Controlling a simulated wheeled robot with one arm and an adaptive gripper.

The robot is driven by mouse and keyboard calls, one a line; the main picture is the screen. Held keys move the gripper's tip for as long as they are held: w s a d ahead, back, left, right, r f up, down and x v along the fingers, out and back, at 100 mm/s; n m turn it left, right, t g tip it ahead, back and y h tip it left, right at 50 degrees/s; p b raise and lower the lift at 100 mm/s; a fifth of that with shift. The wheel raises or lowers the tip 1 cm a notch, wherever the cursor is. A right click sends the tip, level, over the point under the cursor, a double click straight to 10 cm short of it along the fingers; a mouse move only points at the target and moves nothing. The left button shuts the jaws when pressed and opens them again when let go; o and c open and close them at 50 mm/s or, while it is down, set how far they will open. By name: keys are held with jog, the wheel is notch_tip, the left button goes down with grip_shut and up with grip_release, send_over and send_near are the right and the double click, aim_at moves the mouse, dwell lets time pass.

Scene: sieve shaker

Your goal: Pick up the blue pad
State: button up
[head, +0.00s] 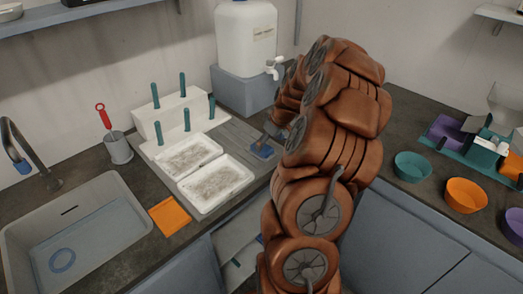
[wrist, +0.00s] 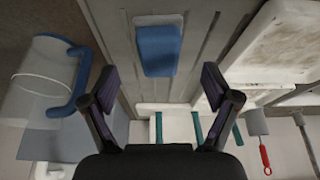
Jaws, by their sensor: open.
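The blue pad (head: 264,151) lies flat on a grey grooved board (head: 236,137), beside the white trays. It also shows in the wrist view (wrist: 159,46), near the top middle, with a paler strip at its far end. My gripper (wrist: 158,86) is open and empty. In the wrist view its two dark fingers stand wide apart, and the pad lies beyond their tips, roughly centred between them. In the head view my gripper (head: 275,128) is small and partly hidden by my arm, close to the pad.
Two white trays (head: 236,191) of grainy material lie left of the pad. A white rack (head: 172,116) with teal handles stands behind them. A white jug (head: 247,50) stands on a grey-blue block at the back. An orange pad (head: 169,215) lies by the sink (head: 30,222). Bowls stand right.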

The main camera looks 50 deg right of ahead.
aim_at(264, 148)
jog(key=shift+p+x, duration=1)
jog(key=shift+x, duration=1.55)
jog(key=shift+s, duration=0.1)
jog(key=c, duration=1.2)
jog(key=shift+c, duration=0.2)
jog(key=shift+d+r+b, duration=0.1)
jog(key=shift+r+b, duration=0.7)
jog(key=shift+r, duration=0.7)
jog(key=shift+s+a+r, duration=0.1)
jog(key=shift+a+r, duration=0.1)
jog(key=shift+r, duration=0.05)
jog(key=s+a+r+b, duration=0.1)
jog(key=s+a+b, duration=0.3)
jog(key=s+a, duration=0.5)
jog(key=a, duration=0.3)
jog(key=shift+s+r, duration=0.2)
jog(key=shift+s, duration=0.2)
